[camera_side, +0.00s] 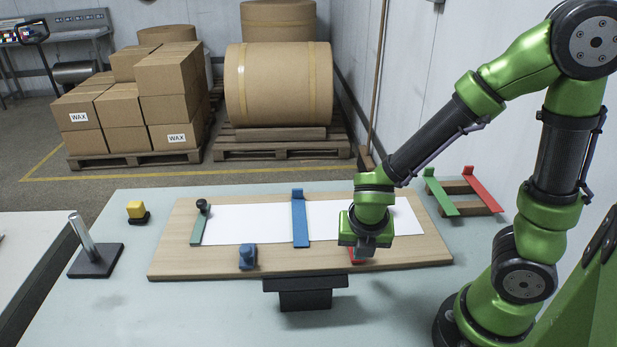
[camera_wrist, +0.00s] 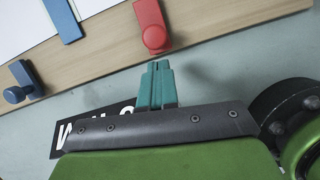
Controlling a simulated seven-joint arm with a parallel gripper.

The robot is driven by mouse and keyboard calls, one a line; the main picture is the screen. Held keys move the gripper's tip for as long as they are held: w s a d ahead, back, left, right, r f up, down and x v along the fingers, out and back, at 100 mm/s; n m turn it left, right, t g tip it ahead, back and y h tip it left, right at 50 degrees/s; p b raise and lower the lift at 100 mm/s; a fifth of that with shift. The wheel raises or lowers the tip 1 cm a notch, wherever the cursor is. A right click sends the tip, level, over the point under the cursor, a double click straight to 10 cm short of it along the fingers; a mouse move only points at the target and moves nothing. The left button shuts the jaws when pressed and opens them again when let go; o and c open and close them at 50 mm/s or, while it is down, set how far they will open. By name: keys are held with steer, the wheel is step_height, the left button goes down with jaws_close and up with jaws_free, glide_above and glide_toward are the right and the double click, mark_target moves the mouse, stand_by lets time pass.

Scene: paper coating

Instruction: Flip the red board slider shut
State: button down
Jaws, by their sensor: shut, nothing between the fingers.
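The red board slider (camera_wrist: 152,22) lies at the front edge of the wooden board (camera_wrist: 107,57) in the wrist view, its round red knob toward me. In the side view only a bit of red (camera_side: 356,261) shows beneath my gripper (camera_side: 366,252), which hides the rest. In the wrist view my gripper's teal fingers (camera_wrist: 156,84) are together and empty, just short of the red knob, with a small visible gap. A white sheet (camera_side: 262,222) lies on the wooden board (camera_side: 205,270).
A blue slider (camera_side: 248,257) sits at the board's front edge, left of the red one. A blue strip (camera_side: 300,222) and a green strip (camera_side: 199,228) cross the sheet. Green and red strips (camera_side: 474,190) lie on a rack at right. A black block (camera_side: 305,290) stands before the board.

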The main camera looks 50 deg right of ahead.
mark_target(352, 257)
steer(key=shift+w+d, duration=0.3)
steer(key=shift+d, duration=0.1)
steer(key=w+d, duration=0.4)
steer(key=shift+w+d, duration=0.35)
steer(key=shift+s+a, duration=0.25)
steer(key=shift+a, duration=0.15)
steer(key=a, duration=0.1)
steer(key=s, duration=0.1)
steer(key=s+a, duration=0.1)
steer(key=shift+a+r, duration=0.25)
steer(key=shift+a, duration=0.05)
steer(key=v, duration=1)
